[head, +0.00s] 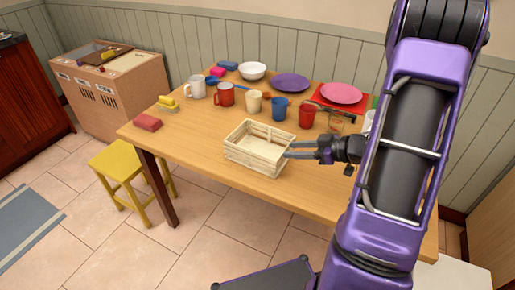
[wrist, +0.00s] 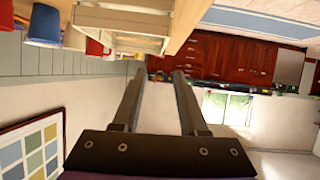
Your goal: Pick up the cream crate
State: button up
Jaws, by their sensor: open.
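The cream crate (head: 254,160) is a slatted, open-topped wooden box that looks empty. It stands upright at the front edge of the wooden table (head: 196,141). My gripper (head: 288,150) is open, its fingers pointing left at the crate's right end. In the wrist view the fingertips of my gripper (wrist: 159,72) are apart with nothing between them. The crate (wrist: 118,22) lies beyond them, up and to the left. I cannot tell whether a fingertip touches it.
Behind the crate stand a cream mug (head: 254,103), a blue mug (head: 279,109) and a red mug (head: 307,116). A purple plate (head: 291,82), a pink plate (head: 341,92) and a white bowl (head: 252,71) are farther back. A yellow stool (head: 117,158) stands at the left.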

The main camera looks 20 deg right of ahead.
jog(key=b, duration=0.2)
send_near(249, 151)
jog(key=shift+m, duration=0.3)
jog(key=x, duration=0.5)
jog(key=shift+w+d+f, duration=0.1)
jog(key=shift+w+d, duration=0.05)
jog(key=shift+w, duration=0.1)
jog(key=shift+w+a+f, duration=0.25)
jog(key=shift+a+f, duration=0.1)
jog(key=b+x, duration=0.1)
jog(key=x, duration=0.3)
jog(key=shift+a, duration=0.1)
grip_shut()
dwell(0.4)
